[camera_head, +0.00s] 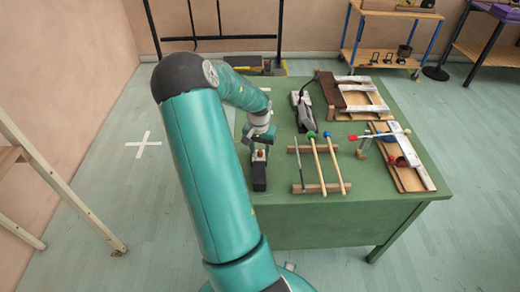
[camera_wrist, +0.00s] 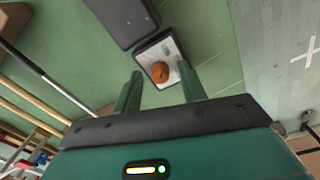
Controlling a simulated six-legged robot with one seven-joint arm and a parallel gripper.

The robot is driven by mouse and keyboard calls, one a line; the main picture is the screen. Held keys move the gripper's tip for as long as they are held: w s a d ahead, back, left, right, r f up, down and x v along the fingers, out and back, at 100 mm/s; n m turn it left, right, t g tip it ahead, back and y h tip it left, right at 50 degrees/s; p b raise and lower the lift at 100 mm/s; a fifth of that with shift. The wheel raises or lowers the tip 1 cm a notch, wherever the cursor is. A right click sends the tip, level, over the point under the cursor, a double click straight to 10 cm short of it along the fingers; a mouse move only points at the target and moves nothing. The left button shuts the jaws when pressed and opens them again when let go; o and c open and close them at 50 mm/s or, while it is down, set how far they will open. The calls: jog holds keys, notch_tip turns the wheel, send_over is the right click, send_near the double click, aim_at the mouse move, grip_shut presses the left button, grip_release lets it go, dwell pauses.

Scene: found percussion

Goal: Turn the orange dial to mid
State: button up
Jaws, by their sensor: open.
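The orange dial (camera_wrist: 160,73) is a small round knob on a pale plate of a dark device (camera_wrist: 122,18) in the wrist view. In the head view the device (camera_head: 259,182) lies near the green table's left front edge, and the dial is a small orange patch partly hidden by my gripper. My gripper (camera_wrist: 158,79) is open, with one finger on each side of the dial in the wrist view. I cannot tell whether either finger touches it. The dial's pointer setting is too small to read.
On the green table (camera_head: 290,218), a wooden rack with mallets (camera_head: 325,160) stands right of the device. Beyond it are a dark grey tool (camera_head: 303,110) and wooden frames with light bars (camera_head: 363,100).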

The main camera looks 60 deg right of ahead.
grip_shut()
jog(key=shift+m, duration=0.3)
jog(key=m, duration=0.4)
jog(key=shift+m, duration=2)
grip_release()
